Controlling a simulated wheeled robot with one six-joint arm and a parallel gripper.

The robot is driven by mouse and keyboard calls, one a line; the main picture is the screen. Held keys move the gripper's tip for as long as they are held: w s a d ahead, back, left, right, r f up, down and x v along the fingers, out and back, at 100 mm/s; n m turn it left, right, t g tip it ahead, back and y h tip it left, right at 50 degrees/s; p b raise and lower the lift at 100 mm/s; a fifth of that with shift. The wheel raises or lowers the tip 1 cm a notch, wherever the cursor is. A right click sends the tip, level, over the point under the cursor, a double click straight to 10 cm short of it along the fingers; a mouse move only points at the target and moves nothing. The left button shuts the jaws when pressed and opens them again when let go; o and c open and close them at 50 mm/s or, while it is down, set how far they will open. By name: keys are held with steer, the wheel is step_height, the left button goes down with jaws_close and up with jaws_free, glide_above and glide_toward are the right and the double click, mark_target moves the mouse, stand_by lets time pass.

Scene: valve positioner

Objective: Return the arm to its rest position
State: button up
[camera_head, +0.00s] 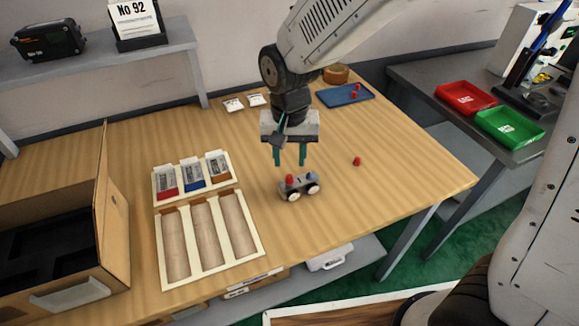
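My gripper (289,156) hangs from my arm above the wooden table (350,215), pointing down. Its two green fingers are apart and nothing shows between them. Just below the fingertips, a small grey device (299,187) with round light-coloured ends, a red cap and a blue part stands on the table. The fingertips look close above or behind it; I cannot tell whether they touch it.
A loose red cap (357,161) lies right of the device. A blue tray (346,95) with red pieces is at the back. A slotted wooden tray (162,255), a three-part bin (157,182) and an open cardboard box (117,225) are left. Red (466,97) and green (510,127) trays sit on the right bench.

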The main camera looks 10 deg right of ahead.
steer(key=shift+r, duration=1.1)
steer(key=shift+s+d+n, duration=0.1)
steer(key=shift+s+n, duration=0.05)
steer(key=shift+n, duration=0.15)
steer(key=s+d+r, duration=0.6)
steer(key=s+d, duration=0.3)
steer(key=d, duration=0.1)
steer(key=s+d+r+t, duration=0.1)
steer(key=s+d+r, duration=0.5)
steer(key=s+d, duration=0.4)
steer(key=shift+d+r+n, duration=0.25)
steer(key=shift+d+n, duration=0.05)
steer(key=shift+n, duration=0.1)
